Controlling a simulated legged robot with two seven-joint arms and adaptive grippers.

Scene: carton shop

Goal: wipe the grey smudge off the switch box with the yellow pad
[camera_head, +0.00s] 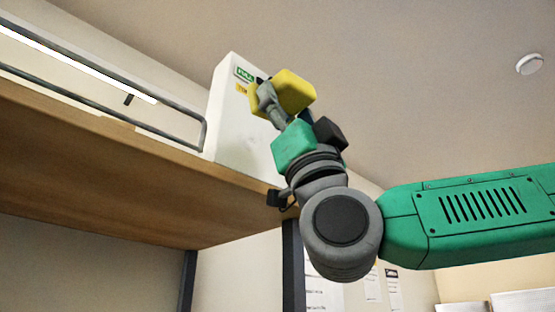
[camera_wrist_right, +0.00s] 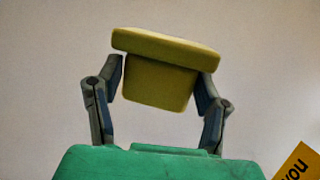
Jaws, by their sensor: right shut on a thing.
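A white upright box (camera_head: 232,125) with a green label and a small yellow label stands on the wooden shelf; it looks like the switch box, but I cannot be sure. I see no grey smudge on its visible face. My right gripper (camera_head: 279,98) is shut on the yellow pad (camera_head: 296,90), raised in front of the box's upper right side. I cannot tell if the pad touches the box. In the right wrist view the yellow pad (camera_wrist_right: 158,85) sits between both fingers, its wider top slab above them. My left gripper is not in view.
The wooden shelf (camera_head: 110,165) has a metal rail (camera_head: 150,120) along its left part and dark posts (camera_head: 293,265) below. Paper notices hang on the wall behind. A yellow-orange label (camera_wrist_right: 298,165) shows at the wrist view's lower right. The space above my right arm is clear.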

